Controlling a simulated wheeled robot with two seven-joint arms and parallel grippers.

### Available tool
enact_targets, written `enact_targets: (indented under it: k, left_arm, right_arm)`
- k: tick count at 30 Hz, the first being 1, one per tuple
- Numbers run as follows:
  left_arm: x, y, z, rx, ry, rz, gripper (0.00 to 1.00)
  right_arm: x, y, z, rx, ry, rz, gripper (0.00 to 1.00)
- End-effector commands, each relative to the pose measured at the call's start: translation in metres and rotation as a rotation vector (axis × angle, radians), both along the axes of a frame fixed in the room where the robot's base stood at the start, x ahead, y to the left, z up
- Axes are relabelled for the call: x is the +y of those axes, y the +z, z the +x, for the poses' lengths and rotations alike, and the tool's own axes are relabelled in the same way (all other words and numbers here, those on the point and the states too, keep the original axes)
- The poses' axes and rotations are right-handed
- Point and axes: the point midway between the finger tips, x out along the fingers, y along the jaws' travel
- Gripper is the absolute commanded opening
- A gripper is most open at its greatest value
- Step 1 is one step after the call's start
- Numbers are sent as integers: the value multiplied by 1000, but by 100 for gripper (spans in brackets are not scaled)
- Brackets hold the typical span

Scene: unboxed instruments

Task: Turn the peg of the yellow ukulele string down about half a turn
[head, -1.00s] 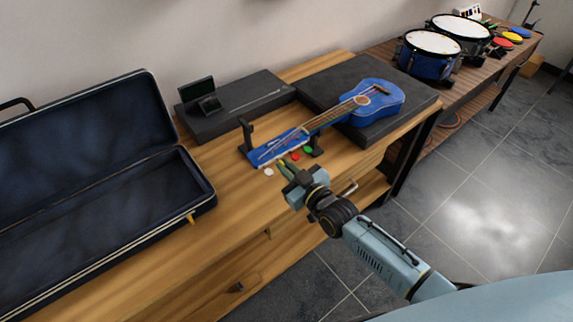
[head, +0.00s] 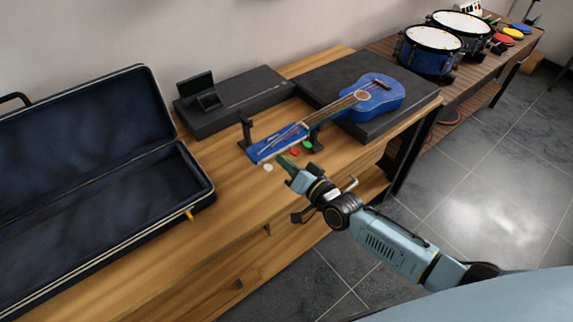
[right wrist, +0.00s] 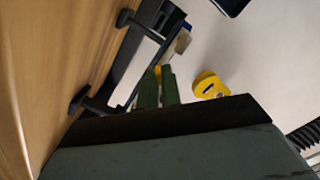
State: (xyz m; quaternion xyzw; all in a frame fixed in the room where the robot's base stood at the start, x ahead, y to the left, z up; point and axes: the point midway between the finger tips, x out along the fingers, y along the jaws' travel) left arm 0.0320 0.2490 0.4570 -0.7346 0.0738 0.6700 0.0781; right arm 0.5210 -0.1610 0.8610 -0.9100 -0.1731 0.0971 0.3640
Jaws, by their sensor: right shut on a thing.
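The blue ukulele (head: 371,100) lies with its body on a dark pad and its headstock (head: 262,148) towards the left on a dark stand. White (head: 268,167), red (head: 295,152) and green (head: 307,144) pegs show along the headstock's near side. My right gripper (head: 285,161) is between the white and red pegs. In the right wrist view its green fingers (right wrist: 158,88) are shut on the yellow peg (right wrist: 158,72), of which only a small bit shows between the tips. The fingers hide that peg in the head view. My left gripper is not in view.
An open dark case (head: 85,190) fills the left of the wooden bench. A black box (head: 235,104) with a small screen stands at the back. Drums (head: 432,50) stand on a farther table. A yellow object (right wrist: 208,85) in the right wrist view is unclear.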

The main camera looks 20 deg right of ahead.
Motion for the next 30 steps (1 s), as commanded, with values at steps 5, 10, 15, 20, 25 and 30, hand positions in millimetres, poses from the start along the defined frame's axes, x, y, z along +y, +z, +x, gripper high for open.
enact_targets:
  k: [5, 10, 15, 20, 25, 30]
  left_arm:
    - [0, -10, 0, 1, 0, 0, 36]
    - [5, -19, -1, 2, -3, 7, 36]
    - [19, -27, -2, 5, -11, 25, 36]
    - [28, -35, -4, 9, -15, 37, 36]
    - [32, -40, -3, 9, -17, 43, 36]
    - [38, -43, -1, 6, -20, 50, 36]
  right_arm:
    - [0, -2, 0, 55, 1, 156, 0]
    - [0, -2, 0, 110, 1, 308, 0]
    - [0, -2, 0, 162, 2, 451, 0]
    - [0, -2, 0, 204, 0, 565, 0]
    - [0, -2, 0, 238, 1, 657, 0]
    - [0, -2, 0, 261, 0, 717, 0]
